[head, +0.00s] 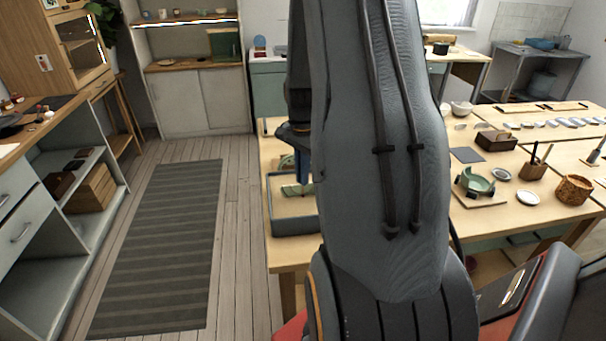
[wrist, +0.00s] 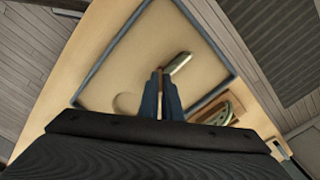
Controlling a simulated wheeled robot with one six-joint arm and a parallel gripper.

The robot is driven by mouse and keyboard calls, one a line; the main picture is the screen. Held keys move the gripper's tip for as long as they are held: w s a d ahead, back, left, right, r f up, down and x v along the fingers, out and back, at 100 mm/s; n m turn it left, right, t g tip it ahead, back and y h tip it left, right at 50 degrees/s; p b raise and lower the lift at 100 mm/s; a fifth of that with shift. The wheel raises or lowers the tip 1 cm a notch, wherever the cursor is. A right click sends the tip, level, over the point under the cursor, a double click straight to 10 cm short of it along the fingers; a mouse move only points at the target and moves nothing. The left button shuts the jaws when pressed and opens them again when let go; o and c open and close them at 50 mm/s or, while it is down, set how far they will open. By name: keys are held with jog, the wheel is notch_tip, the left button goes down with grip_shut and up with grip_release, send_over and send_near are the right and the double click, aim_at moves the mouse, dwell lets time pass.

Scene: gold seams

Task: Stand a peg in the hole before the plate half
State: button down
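In the wrist view my gripper (wrist: 161,82) has its two blue fingers close together, with a narrow brown peg (wrist: 160,76) between them. They point down over a blue-rimmed tray (wrist: 117,41) with a pale tan floor. A pale green piece, seemingly a plate half seen edge-on (wrist: 181,62), is just beyond the fingertips, to the right. Another green curved piece (wrist: 222,112) lies with wood at the lower right. The hole and the peg's lower end cannot be made out. In the head view my arm hides much of the tray (head: 296,224); a green piece (head: 297,189) shows near the blue fingers.
The tray stands at the left end of a light wooden table (head: 285,257). To the right are a green bowl in a holder (head: 475,181), a woven pot (head: 573,189) and a dark box (head: 496,141). Open floor with a striped rug (head: 160,250) lies to the left.

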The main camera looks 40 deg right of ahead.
jog(key=shift+f, duration=0.7)
dwell(1.4)
dwell(0.7)
jog(key=c, duration=1.9)
grip_release()
jog(key=o, duration=0.5)
jog(key=shift+c, duration=0.2)
jog(key=shift+r+p, duration=2)
jog(key=shift+r, duration=1.05)
